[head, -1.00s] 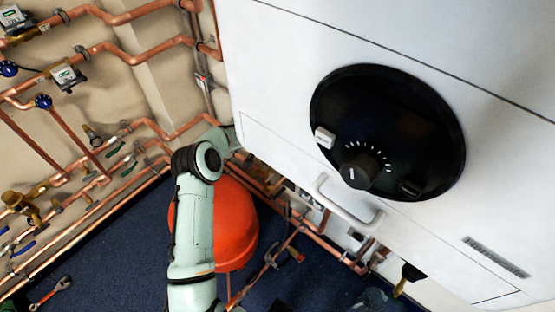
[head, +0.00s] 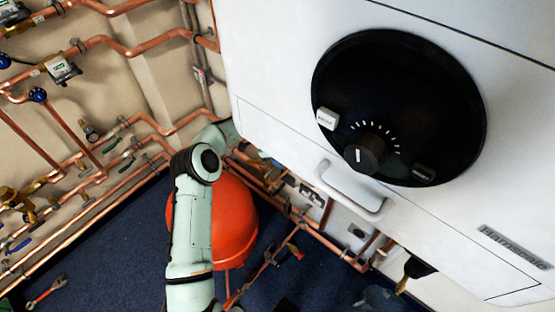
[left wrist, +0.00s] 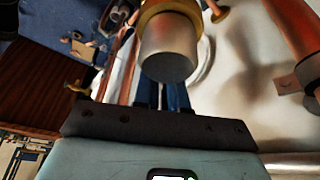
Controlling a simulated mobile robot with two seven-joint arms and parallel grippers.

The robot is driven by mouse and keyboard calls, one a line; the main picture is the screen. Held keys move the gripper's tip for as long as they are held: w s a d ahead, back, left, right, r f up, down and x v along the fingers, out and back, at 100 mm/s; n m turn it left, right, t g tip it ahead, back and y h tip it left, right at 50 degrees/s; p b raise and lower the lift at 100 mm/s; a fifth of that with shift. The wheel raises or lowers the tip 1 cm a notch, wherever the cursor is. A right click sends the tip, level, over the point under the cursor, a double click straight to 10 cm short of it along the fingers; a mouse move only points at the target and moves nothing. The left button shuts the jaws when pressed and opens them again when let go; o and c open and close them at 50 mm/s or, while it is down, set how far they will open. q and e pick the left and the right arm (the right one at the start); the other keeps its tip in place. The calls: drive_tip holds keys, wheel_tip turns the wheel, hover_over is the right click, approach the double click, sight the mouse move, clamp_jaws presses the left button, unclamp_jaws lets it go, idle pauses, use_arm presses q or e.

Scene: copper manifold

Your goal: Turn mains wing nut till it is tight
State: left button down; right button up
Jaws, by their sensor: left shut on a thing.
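My left arm rises through the lower middle of the head view, and its far end goes behind the white boiler's left edge, so the gripper is hidden there. In the left wrist view my left gripper (left wrist: 172,97) is shut, with two narrow bluish fingers reaching up behind a silver cylinder (left wrist: 168,52) with a brass collar (left wrist: 168,10). The cylinder hides the fingertips and what they hold. I cannot make out the mains wing nut in either view. My right gripper is not in view.
The white boiler (head: 275,60) with a black dial panel (head: 400,90) fills the right. A red-orange vessel (head: 232,225) stands beside my arm. Copper pipes (head: 130,55) with valves and meters line the wall. Blue carpet (head: 110,250) lies open at lower left, with a red wrench (head: 45,291).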

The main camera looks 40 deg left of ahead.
use_arm(q)
drive_tip(key=shift+a, duration=0.2)
drive_tip(key=c, duration=1.2)
unclamp_jaws()
drive_tip(key=shift+d, duration=0.1)
drive_tip(key=v, duration=1.3)
drive_tip(key=shift+r+p, duration=0.3)
drive_tip(key=shift+p, duration=0.1)
drive_tip(key=shift+w, duration=0.1)
